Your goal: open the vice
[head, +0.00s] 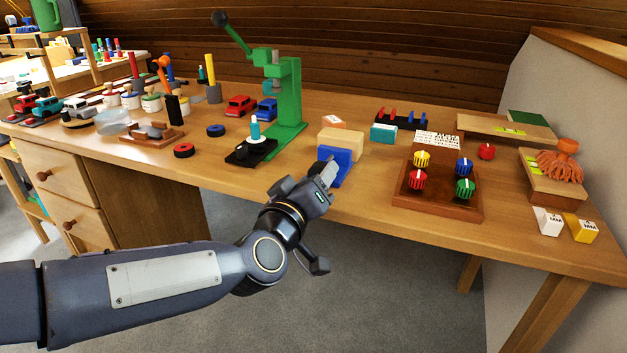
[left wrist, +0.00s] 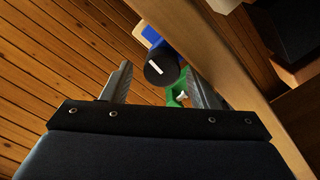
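The blue vice (head: 343,160) stands at the front edge of the workbench, with a pale wooden block (head: 340,141) right behind its front part. I cannot tell whether the block is clamped. In the left wrist view the vice's blue body (left wrist: 152,36) shows behind a round black knob (left wrist: 162,66) with a white line. My right gripper is not in view.
A green press (head: 288,100) stands behind and left of the vice. A wooden board with coloured knobs (head: 437,200) lies to the right. A teal block (head: 383,132) is close behind. The floor (head: 370,290) before the bench is clear.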

